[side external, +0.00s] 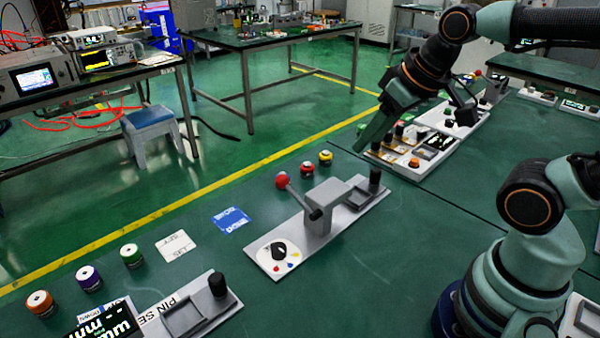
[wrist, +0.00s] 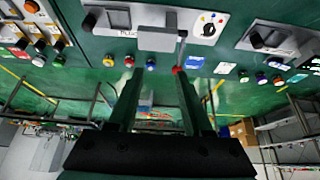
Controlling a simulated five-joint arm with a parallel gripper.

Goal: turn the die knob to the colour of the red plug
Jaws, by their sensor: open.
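The die knob (side external: 279,250) is black, on a white dial with small yellow, blue and red dots, at the near end of a grey station. It also shows at the top of the wrist view (wrist: 209,29). Which dot its pointer faces is unclear. The red plug (side external: 307,168) stands upright on the table behind the station, between a yellow plug (side external: 326,157) and, in the wrist view, a blue plug (wrist: 151,63). My gripper (wrist: 160,76) is open and empty, high and well apart from the knob. Its fingers point toward the station's far side.
A lever with a red ball (side external: 282,180) rises from the station's grey block (side external: 327,203), near the knob. Orange (side external: 40,303), purple (side external: 88,278) and green (side external: 131,255) plugs stand at left. Blue and white cards lie flat.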

